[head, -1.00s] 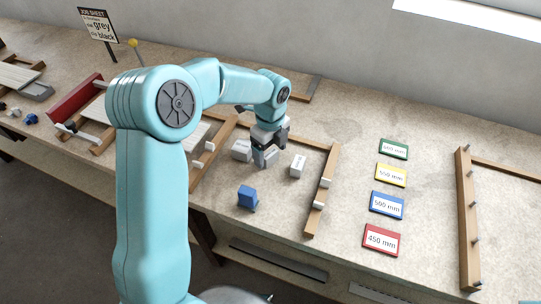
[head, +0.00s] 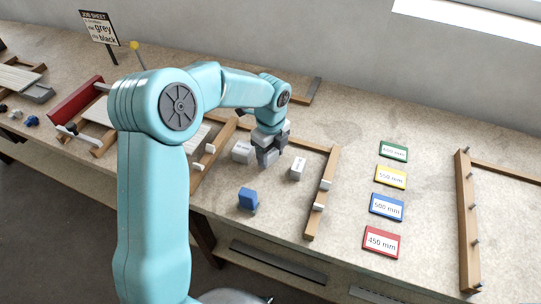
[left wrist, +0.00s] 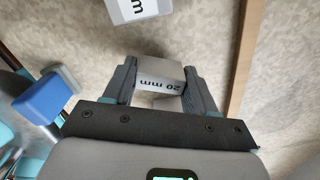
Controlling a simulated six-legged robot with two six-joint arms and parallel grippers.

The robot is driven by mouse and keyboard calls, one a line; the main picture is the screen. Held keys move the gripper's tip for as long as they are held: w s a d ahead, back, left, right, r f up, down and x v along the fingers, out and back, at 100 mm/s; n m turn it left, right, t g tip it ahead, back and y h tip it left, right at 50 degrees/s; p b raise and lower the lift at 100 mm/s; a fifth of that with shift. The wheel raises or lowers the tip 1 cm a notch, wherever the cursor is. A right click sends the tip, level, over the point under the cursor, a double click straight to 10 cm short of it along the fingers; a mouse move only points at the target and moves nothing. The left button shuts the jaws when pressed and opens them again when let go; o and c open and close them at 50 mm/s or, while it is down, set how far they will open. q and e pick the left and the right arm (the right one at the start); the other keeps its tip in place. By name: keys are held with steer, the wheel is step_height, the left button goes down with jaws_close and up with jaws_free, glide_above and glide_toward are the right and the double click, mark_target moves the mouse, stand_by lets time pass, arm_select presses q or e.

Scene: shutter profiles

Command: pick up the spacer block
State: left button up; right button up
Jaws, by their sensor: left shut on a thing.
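My left gripper (head: 269,157) is shut on a grey spacer block. In the left wrist view the block (left wrist: 161,72) sits between the two fingers (left wrist: 158,82), and its near face reads "20 mm". In the head view the fingers mostly hide the block. I cannot tell whether it touches the bench. A pale labelled block (head: 242,151) stands to the left of the gripper and another (head: 298,168) to the right. Part of one labelled block shows at the top of the left wrist view (left wrist: 130,10). My right gripper is not in view.
A blue block (head: 248,199) stands on the bench in front. A wooden frame (head: 322,200) with pale clips borders the area on the right. Coloured length cards, such as the yellow one (head: 391,176), lie further right. A job sheet sign (head: 99,26) stands at the back left.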

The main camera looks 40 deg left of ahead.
arm_select(q)
step_height(320, 180, up, 19)
steer(key=p, duration=0.1)
steer(key=shift+d+r, duration=0.1)
steer(key=shift+d, duration=0.05)
steer(key=d+f, duration=0.5)
steer(key=d, duration=0.1)
step_height(320, 180, up, 5)
steer(key=n, duration=2.2)
glide_above(270, 153)
steer(key=shift+w+d+p, duration=0.2)
steer(key=shift+d+p, duration=0.15)
steer(key=shift+p, duration=0.05)
steer(key=shift+n, duration=0.3)
steer(key=f, duration=1.5)
steer(key=shift+s+a, duration=0.15)
steer(key=shift+a, duration=0.2)
step_height(270, 153, down, 5)
